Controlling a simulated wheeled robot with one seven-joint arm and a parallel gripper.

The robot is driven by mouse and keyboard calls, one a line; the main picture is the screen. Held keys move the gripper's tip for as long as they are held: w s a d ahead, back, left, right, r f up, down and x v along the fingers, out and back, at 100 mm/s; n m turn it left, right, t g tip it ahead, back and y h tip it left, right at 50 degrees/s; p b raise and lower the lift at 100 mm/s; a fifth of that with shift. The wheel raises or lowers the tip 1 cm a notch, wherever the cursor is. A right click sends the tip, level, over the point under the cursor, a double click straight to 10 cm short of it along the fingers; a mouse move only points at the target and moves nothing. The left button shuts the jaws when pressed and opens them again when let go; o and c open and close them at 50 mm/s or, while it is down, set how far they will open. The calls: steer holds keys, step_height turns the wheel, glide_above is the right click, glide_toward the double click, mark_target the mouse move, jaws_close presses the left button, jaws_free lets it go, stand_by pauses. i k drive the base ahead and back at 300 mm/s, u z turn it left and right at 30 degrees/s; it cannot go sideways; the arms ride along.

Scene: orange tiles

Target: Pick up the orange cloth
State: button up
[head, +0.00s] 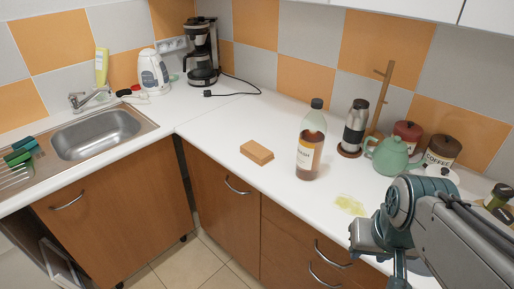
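An orange-brown, block-shaped thing (257,152) lies flat on the white counter near its front edge. It is the only loose thing here that fits the orange cloth, and it looks like a thick folded pad. My gripper (398,268) is at the lower right, over the counter's front edge. It is well to the right of the orange thing and apart from it. Its fingers point down and are partly cut off by the bottom of the picture, so I cannot tell whether they are open.
A tall bottle (311,144) stands just right of the orange thing. A pale yellow spill (350,205) lies between the bottle and my arm. A flask (355,127), teal teapot (390,155) and canisters (441,150) stand behind. The counter left of the orange thing is clear.

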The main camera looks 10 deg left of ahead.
mark_target(261, 155)
steer(key=z, duration=0.05)
steer(key=k, duration=1.2)
steer(key=u, duration=0.55)
steer(key=i, duration=0.6)
steer(key=u, duration=0.8)
steer(key=i, duration=0.75)
steer(key=z, duration=0.6)
steer(key=i, duration=0.65)
steer(key=z, duration=0.6)
